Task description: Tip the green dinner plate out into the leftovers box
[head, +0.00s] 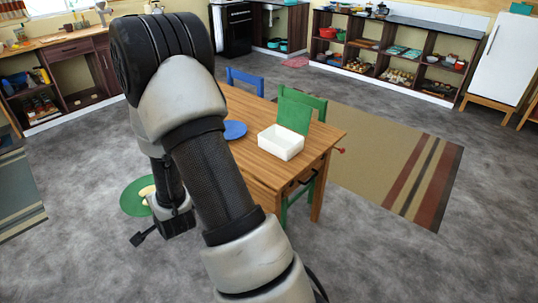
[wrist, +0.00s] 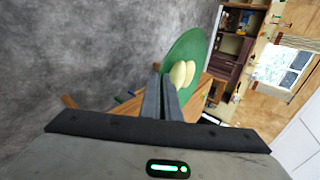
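My gripper (wrist: 169,92) is shut on the rim of the green dinner plate (wrist: 181,47), as the wrist view shows. Two pale yellow, rounded pieces of food (wrist: 182,73) lie on the plate. In the head view the plate (head: 131,203) is left of the table, over the floor, partly hidden by my arm. It looks roughly level there. A white open box (head: 283,148), which looks like the leftovers box, stands on the wooden table (head: 251,167), well to the right of the plate. No contents show in it.
A blue plate (head: 235,130) lies on the table left of the box. A green chair (head: 296,110) and a blue chair (head: 245,81) stand at the table. A striped rug (head: 385,160) lies to the right.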

